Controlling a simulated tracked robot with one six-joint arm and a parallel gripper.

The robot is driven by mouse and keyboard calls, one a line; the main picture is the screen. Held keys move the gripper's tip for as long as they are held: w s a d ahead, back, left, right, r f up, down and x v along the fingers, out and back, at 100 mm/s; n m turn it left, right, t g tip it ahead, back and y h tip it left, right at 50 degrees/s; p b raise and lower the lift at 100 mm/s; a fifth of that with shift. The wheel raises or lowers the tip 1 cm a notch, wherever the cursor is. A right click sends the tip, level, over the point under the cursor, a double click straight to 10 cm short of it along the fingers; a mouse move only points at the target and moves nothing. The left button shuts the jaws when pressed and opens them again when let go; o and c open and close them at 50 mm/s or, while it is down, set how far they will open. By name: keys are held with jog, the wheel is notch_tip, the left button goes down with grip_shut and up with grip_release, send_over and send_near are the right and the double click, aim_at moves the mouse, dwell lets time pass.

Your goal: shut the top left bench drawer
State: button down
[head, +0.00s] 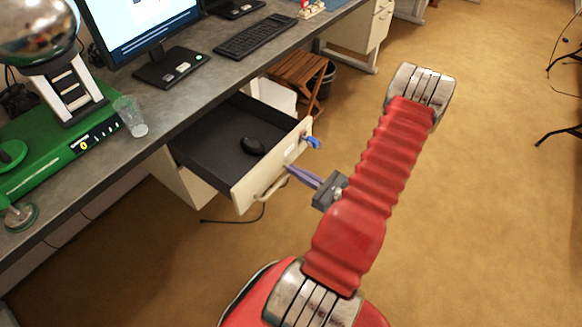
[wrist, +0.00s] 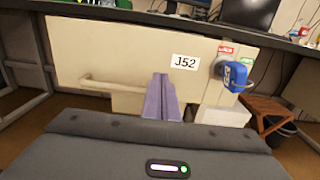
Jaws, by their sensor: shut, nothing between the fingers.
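The bench drawer (head: 215,140) is pulled out from under the grey bench top in the head view, with a black mouse (head: 252,146) lying inside it. I cannot tell whether the fingertips touch the front.
On the bench (head: 195,92) stand a monitor (head: 140,25), a keyboard (head: 256,36), a clear cup (head: 130,116) and a green device (head: 60,150). A wooden folding stool (head: 298,78) and a dark bin (head: 322,80) stand beyond the drawer. The floor to the right is open.

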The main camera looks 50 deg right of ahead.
jog(key=shift+w, duration=1.4)
